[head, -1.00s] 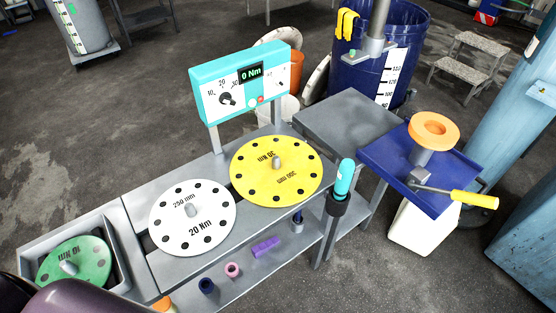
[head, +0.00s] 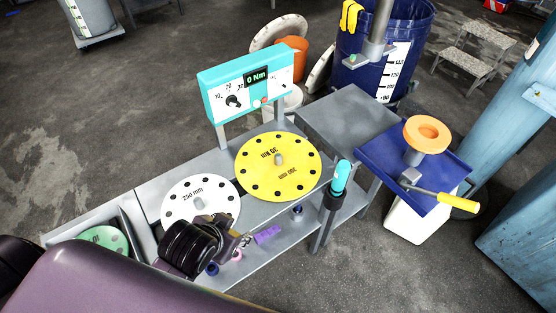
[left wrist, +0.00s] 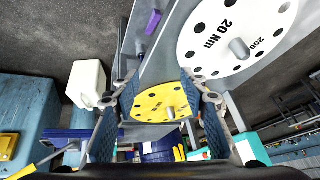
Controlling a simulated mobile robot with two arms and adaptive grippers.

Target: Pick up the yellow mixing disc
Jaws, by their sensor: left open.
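The yellow mixing disc (head: 262,181) lies flat on the grey bench, with a ring of dark holes and a grey hub in its middle. It also shows in the left wrist view (left wrist: 150,105), seen between the finger pads and beyond them. My left gripper (head: 240,240) is over the front of the bench, partly in front of the white disc (head: 180,205). My right gripper is not in view.
A turquoise torque display (head: 232,87) stands behind the discs. A green disc (head: 98,240) sits in a bin at left. A turquoise-handled tool (head: 341,177) stands upright right of the yellow disc. A purple piece (head: 267,234) lies on the lower shelf.

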